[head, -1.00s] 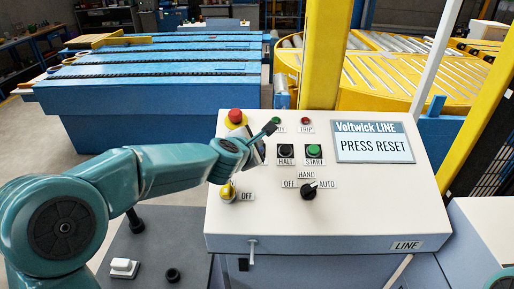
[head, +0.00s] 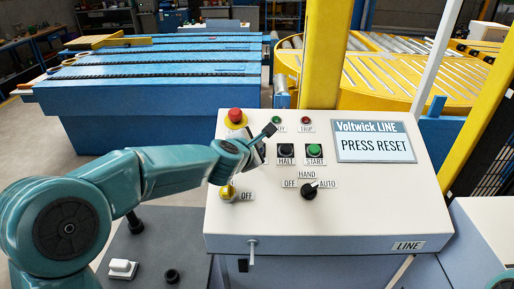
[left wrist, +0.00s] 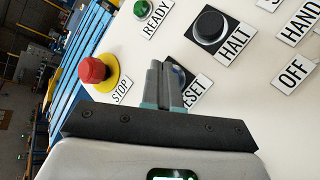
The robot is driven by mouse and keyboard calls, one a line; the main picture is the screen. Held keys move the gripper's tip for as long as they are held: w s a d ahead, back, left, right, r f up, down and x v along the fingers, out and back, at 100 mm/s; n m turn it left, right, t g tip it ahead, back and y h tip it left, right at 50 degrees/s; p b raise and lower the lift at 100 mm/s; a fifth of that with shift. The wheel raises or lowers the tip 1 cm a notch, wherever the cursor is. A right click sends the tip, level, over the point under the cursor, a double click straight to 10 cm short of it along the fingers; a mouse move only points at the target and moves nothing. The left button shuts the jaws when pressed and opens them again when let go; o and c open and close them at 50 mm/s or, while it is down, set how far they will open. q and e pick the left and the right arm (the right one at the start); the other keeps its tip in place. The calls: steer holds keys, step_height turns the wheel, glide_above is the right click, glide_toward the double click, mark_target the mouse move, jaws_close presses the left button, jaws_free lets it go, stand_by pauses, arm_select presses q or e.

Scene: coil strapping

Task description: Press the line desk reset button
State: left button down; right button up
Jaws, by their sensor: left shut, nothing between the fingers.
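The line desk (head: 400,205) has a sloped white panel, and its screen (head: 373,143) reads PRESS RESET. My left gripper (head: 270,130) is shut and empty over the panel's upper left part. In the left wrist view the shut fingers (left wrist: 163,72) point at the panel beside the RESET label (left wrist: 196,92), whose first letter is covered. A dark edge of the reset button (left wrist: 180,74) shows behind the fingertips; most of it is hidden. I cannot tell whether the fingers touch it. In the head view my gripper hides the button. My right gripper is not in view.
Near the fingers are the red stop button (left wrist: 92,70), the black HALT button (left wrist: 210,26) and the green READY lamp (left wrist: 141,7). The green START button (head: 314,151) and the black HAND/AUTO selector (head: 309,191) sit further right. A yellow post (head: 327,60) stands behind the desk.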

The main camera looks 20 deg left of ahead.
arm_select(q)
steer(key=shift+w+f+b, duration=0.1)
steer(key=shift+f+b, duration=0.2)
steer(key=shift+f, duration=0.1)
steer(key=shift+r, duration=0.1)
stand_by(0.6)
steer(key=shift+r+p, duration=0.45)
steer(key=shift+p, duration=0.1)
steer(key=shift+s+r, duration=0.3)
steer(key=shift+s, duration=0.05)
steer(key=shift+r+p, duration=0.3)
steer(key=shift+p, duration=0.15)
steer(key=r+p, duration=0.1)
steer(key=s+r+p, duration=0.1)
steer(key=r+p, duration=0.1)
steer(key=r, duration=0.1)
steer(key=shift+s+d, duration=0.3)
steer(key=shift+s, duration=0.05)
